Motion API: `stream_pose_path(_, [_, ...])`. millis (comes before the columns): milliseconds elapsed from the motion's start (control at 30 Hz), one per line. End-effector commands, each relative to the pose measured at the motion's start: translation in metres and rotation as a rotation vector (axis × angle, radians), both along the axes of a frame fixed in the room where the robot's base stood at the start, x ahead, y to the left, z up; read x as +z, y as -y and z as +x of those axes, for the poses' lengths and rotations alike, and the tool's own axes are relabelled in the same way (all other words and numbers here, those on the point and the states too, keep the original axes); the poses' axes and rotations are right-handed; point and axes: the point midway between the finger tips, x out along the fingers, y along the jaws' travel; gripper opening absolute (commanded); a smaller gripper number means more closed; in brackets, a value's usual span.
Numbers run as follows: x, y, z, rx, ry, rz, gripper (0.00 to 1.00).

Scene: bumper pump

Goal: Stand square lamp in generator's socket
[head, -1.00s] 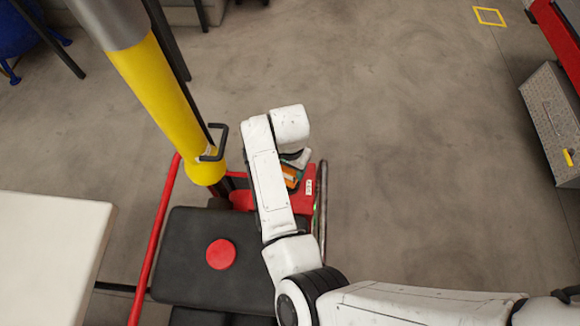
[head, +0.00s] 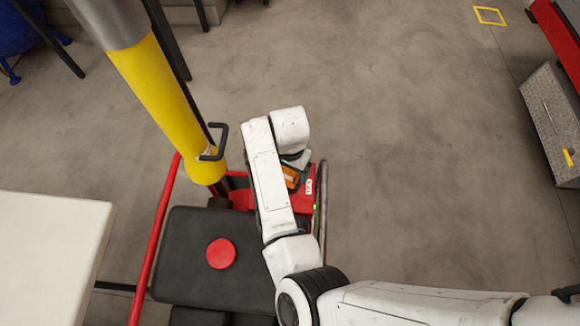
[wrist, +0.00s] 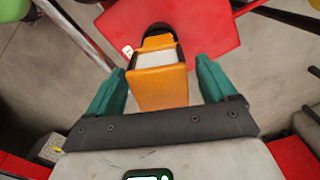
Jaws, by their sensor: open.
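An orange square lamp (wrist: 160,85) with a pale face shows between the fingers of my gripper (wrist: 162,78) in the wrist view. The teal fingers are open, one on each side, with gaps between them and the lamp. The lamp's far end meets a black round opening (wrist: 158,29) in the generator's red panel (wrist: 205,25). I cannot tell how deep it sits. In the head view, the lamp (head: 290,178) is a small orange patch beside my white wrist, over the red generator part (head: 308,203). My arm hides most of that spot.
A black-topped unit with a red round button (head: 221,254) stands left of my arm. A yellow post (head: 155,95) with a black handle rises behind it. A pale table (head: 45,255) is at the left.

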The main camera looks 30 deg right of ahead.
Motion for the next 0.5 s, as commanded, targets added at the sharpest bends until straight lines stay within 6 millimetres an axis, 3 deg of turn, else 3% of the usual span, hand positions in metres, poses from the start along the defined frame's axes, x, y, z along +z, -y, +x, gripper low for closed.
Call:
stream_pose_path(167, [0.020, 0.000, 0.001, 0.000, 0.004, -0.001, 0.85])
stream_pose_path(500, [0.087, 0.000, 0.001, -0.001, 0.004, 0.000, 0.85])
